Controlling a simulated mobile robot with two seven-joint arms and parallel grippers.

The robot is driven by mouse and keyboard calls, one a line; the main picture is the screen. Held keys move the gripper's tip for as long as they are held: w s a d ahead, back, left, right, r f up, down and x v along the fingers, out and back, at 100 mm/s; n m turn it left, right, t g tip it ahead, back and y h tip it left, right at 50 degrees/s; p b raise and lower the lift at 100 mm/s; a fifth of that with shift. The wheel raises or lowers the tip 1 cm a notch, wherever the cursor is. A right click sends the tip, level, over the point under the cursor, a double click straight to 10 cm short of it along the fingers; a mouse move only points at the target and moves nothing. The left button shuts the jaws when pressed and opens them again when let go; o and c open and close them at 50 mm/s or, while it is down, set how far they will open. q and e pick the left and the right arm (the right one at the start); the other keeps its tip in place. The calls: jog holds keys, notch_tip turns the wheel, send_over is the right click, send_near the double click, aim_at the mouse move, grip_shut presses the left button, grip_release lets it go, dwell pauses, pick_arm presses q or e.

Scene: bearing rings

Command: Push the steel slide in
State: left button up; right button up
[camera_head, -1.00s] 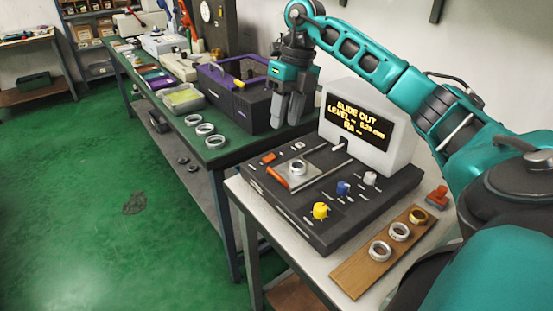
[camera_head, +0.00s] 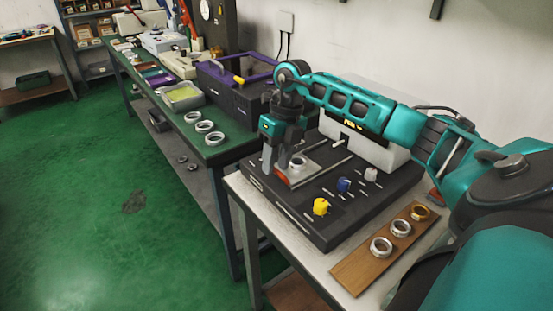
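The steel slide (camera_head: 309,174) lies in the top of the dark measuring unit (camera_head: 321,229), with a steel ring (camera_head: 297,163) on it. An orange-red bar (camera_head: 281,181) is at the slide's front left end. My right gripper (camera_head: 275,172) points down at this end, its fingers side by side with little space between them. They partly hide the bar and the slide's left end. I cannot tell whether they touch it. The unit's display (camera_head: 352,124) is mostly hidden behind my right arm. My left gripper is not in view.
A yellow knob (camera_head: 321,206), a blue knob (camera_head: 344,185) and a white knob (camera_head: 371,174) stand on the unit. A wooden board (camera_head: 362,270) with three rings lies in front. A green bench (camera_head: 222,152) with several items runs behind left.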

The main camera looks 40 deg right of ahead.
jog(key=shift+c, duration=0.3)
jog(key=c, duration=0.6)
grip_shut()
send_over(308, 161)
jog(key=shift+a, duration=0.1)
jog(key=shift+r, duration=0.1)
jog(key=o, duration=0.7)
grip_release()
jog(key=shift+c, duration=0.2)
